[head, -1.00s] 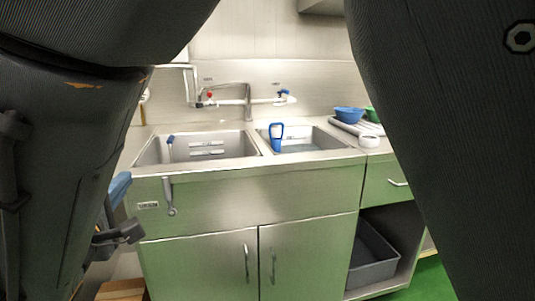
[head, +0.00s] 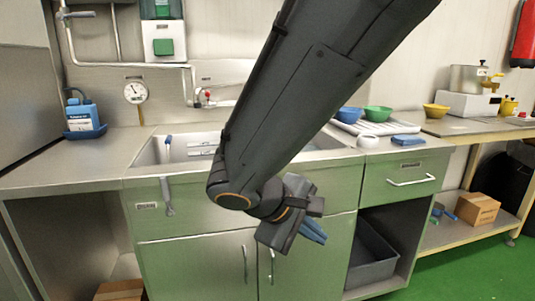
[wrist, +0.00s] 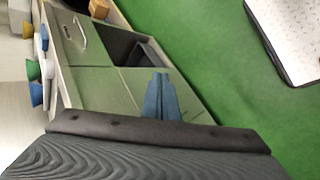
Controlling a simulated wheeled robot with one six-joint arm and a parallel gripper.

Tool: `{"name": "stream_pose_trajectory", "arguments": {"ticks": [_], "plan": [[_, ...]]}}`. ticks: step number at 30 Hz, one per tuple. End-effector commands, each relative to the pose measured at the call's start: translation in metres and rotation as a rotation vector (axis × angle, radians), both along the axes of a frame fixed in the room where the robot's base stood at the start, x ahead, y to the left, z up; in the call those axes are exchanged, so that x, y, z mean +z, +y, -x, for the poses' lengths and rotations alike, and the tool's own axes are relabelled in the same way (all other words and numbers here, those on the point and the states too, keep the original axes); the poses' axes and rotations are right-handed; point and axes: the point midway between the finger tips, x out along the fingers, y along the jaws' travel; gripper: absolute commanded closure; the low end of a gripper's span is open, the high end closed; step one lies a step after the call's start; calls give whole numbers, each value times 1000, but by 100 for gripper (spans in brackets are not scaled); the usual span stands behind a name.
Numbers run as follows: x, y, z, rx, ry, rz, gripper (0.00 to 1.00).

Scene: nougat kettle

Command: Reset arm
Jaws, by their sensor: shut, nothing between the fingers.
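My gripper (head: 313,230) hangs in front of the sink cabinet (head: 200,262) in the head view, its blue fingers pointing down and to the right. It is shut and empty. My dark arm crosses the middle of the head view from the upper right and hides part of the sink. The wrist view shows the blue fingers (wrist: 160,97) side by side over the cabinet doors, with green floor (wrist: 220,70) to the right.
The left sink basin (head: 185,150) shows behind my arm. Blue (head: 349,114) and green (head: 379,113) bowls stand on the right of the counter. A grey bin (head: 374,258) sits in the open bay below. Green floor is clear at the lower right.

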Motion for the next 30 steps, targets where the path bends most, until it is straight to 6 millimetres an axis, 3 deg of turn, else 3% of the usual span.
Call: {"name": "stream_pose_trajectory", "arguments": {"ticks": [1,4,9,12,21,30], "plan": [[-7,-21,15,-87,49,-57,100],[-22,-44,48,-236,143,-195,100],[-37,-54,87,-435,222,-429,100],[-40,-53,98,-517,234,-541,100],[-36,-46,109,-688,199,-799,100],[-11,-62,110,-720,186,-783,100]]}}
